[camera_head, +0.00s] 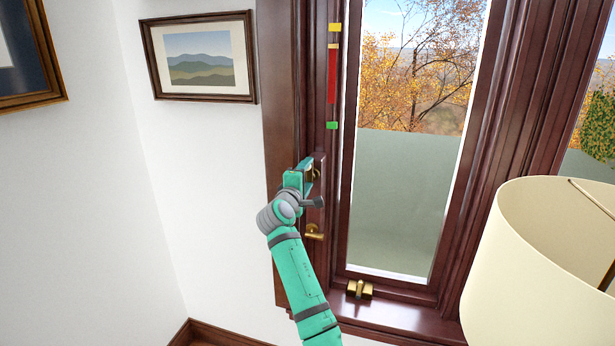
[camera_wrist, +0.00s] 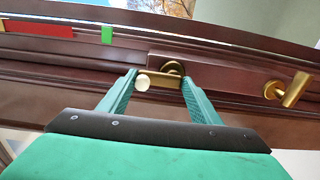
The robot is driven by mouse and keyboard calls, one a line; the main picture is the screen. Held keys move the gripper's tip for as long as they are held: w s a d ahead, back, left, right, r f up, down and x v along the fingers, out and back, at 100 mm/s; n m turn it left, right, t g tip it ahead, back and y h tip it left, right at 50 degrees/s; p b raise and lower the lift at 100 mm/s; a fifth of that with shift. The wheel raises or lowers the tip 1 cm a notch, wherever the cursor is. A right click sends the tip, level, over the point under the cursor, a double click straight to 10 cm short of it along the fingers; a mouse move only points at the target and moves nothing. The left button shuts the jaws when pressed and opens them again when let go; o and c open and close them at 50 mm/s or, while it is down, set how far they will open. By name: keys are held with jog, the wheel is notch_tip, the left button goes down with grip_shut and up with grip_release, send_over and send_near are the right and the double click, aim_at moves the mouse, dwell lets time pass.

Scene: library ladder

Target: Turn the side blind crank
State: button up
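The side blind crank is a brass arm with a pale round knob (camera_wrist: 142,82) and a round brass base (camera_wrist: 173,68), mounted on a dark wood block on the window frame. In the wrist view my gripper (camera_wrist: 160,90) has its fingers wide apart, one on each side of the crank. The knob is close to the left finger; I cannot tell whether they touch. In the head view my gripper (camera_head: 305,172) is at the frame's left post and hides most of the crank (camera_head: 316,172). A grey-green blind (camera_head: 397,200) covers the lower part of the window.
A second brass handle (camera_head: 314,233) sits just below; it is at the right in the wrist view (camera_wrist: 288,90). A red strip (camera_head: 332,76) lies between yellow and green marks above. A brass latch (camera_head: 360,289) is on the sill. A lampshade (camera_head: 535,265) stands at right.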

jog(key=o, duration=0.4)
jog(key=shift+c, duration=0.2)
jog(key=v, duration=1.1)
jog(key=shift+w, duration=0.1)
